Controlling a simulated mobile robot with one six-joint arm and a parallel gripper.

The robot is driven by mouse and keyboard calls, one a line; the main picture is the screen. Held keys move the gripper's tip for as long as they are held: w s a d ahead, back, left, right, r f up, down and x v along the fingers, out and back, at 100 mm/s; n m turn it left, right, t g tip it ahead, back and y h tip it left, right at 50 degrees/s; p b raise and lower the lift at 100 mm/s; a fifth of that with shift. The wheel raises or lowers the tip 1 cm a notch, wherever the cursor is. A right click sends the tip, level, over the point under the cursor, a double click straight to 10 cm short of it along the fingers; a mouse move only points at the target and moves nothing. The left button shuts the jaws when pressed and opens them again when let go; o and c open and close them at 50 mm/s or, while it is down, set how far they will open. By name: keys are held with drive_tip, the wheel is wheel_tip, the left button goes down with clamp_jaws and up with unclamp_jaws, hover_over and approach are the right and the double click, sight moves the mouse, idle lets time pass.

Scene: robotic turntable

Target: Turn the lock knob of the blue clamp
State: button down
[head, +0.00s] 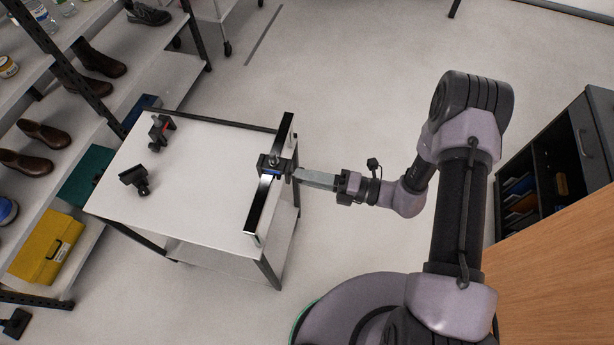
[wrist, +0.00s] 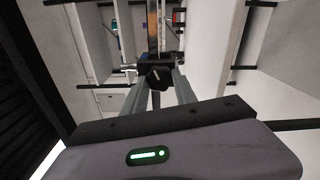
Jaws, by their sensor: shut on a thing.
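The blue clamp (head: 268,164) is a dark block with a small blue patch, sitting on a shiny rail (head: 257,208) along the right edge of the white table. In the wrist view its dark body (wrist: 146,65) sits across the rail (wrist: 154,28). The lock knob (wrist: 159,78) is black with a pale line that looks slightly tilted, facing my wrist camera. My gripper (head: 292,174) reaches the clamp from the right. In the wrist view its two grey fingers lie either side of the knob, shut on it. The finger contact itself is partly hidden.
The white table (head: 200,185) also holds a black clamp with a red part (head: 160,131) and a black device (head: 134,178). A shelf rack with shoes and a yellow case (head: 46,248) stands left. A dark cabinet (head: 550,150) stands right. Floor between table and cabinet is open.

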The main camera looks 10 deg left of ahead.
drive_tip(key=shift+w+n+b, duration=0.15)
drive_tip(key=shift+n+b, duration=3.45)
drive_tip(key=shift+n, duration=3.75)
drive_tip(key=shift+w+n+b, duration=0.15)
drive_tip(key=shift+n+b, duration=3.4)
drive_tip(key=shift+n, duration=4.1)
drive_tip(key=c, duration=1)
unclamp_jaws()
drive_tip(key=shift+o, duration=0.2)
drive_tip(key=shift+d, duration=0.15)
